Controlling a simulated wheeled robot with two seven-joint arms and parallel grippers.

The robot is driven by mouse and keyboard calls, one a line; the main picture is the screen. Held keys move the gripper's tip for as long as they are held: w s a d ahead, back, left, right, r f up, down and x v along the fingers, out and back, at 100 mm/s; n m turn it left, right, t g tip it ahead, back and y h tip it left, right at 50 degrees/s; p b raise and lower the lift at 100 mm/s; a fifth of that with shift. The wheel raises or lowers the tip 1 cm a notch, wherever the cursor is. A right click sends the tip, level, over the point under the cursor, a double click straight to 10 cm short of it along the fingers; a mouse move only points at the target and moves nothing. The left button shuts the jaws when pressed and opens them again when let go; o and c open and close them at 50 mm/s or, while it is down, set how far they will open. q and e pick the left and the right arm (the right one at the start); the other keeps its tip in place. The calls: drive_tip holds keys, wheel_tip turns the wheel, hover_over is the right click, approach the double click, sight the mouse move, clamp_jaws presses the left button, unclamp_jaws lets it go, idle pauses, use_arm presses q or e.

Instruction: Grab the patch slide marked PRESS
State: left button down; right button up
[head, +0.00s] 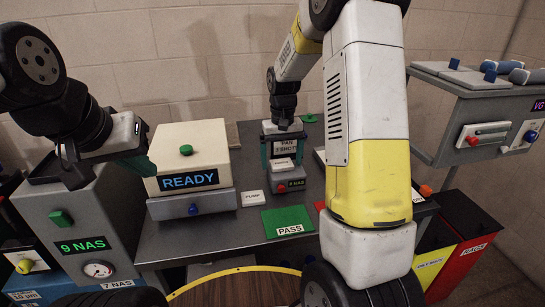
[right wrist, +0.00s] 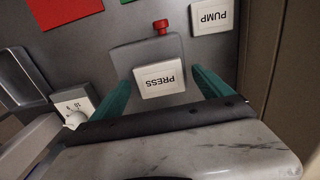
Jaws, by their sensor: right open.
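The white slide marked PRESS (right wrist: 159,80) lies on a grey block, its letters upside down in the right wrist view. It also shows small in the head view (head: 283,162), under my right gripper. My right gripper (head: 284,148) is open, its teal fingers on either side of the slide; in the right wrist view the fingers (right wrist: 160,80) show gaps to the slide's edges. How far they are above it I cannot tell. My left gripper (head: 108,165) hangs by the READY box at the left; its far finger is hidden.
A white PUMP slide (head: 253,198) lies left of the grey block. A green PASS mat (head: 289,222) lies on the grey table in front. The cream READY box (head: 188,158) stands to the left. A small dial (right wrist: 76,114) is near the right gripper.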

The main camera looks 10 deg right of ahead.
drive_tip(key=c, duration=1.4)
drive_tip(key=shift+c, duration=0.2)
drive_tip(key=shift+r, duration=0.15)
